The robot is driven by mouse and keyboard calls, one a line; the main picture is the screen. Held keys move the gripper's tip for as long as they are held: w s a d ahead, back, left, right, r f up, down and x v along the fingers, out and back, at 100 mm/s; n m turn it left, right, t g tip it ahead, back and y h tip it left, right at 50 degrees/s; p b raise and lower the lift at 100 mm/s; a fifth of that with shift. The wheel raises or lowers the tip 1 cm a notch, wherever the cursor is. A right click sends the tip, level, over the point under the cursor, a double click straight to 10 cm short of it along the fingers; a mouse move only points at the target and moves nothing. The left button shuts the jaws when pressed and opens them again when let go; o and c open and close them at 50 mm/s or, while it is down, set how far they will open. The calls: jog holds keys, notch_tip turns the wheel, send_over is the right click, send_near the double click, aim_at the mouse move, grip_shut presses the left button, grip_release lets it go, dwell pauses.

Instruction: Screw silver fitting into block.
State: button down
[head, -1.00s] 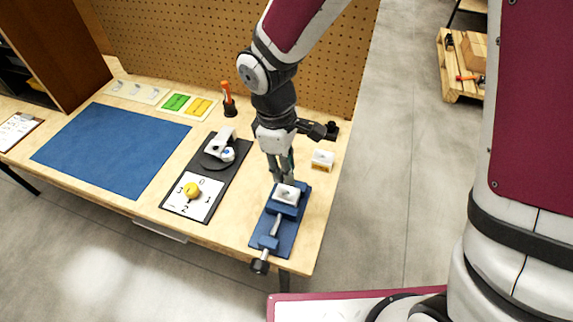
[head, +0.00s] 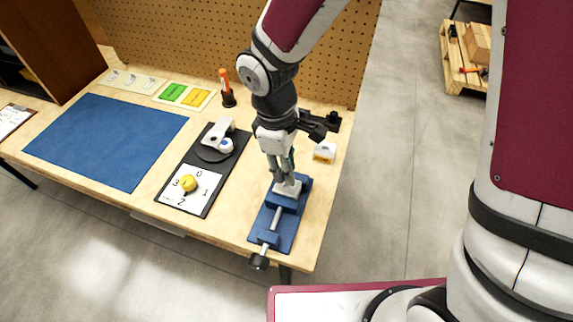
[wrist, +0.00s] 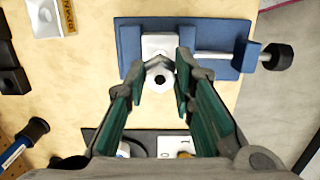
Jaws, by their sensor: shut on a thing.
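My gripper (head: 285,181) points down over the blue vise (head: 284,230), close above the white block (head: 290,190) clamped in it. In the wrist view, my gripper (wrist: 161,76) is shut on the silver fitting (wrist: 159,80), which appears as a pale ring with a dark hole between the fingertips. The white block (wrist: 158,44) shows just beyond the fitting, in the blue vise (wrist: 130,45). Fitting and block overlap in the picture; I cannot tell whether they touch. The fitting is hidden by the fingers in the head view.
A white box with a yellow label (head: 324,152) stands behind and right of the vise. Left of it lies a dark board with a dial card (head: 205,196) and yellow knob (head: 189,183). An orange-handled tool (head: 225,82) stands in a holder. The blue mat (head: 105,140) is clear.

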jog(key=shift+f+b, duration=0.9)
jog(key=shift+f, duration=0.8)
dwell(2.5)
jog(key=m, duration=0.4)
jog(key=shift+w, duration=0.1)
jog(key=shift+m+g+y, duration=0.3)
jog(key=shift+m, duration=1.7)
jog(key=m+p, duration=0.1)
jog(key=m, duration=0.3)
jog(key=shift+y, duration=0.3)
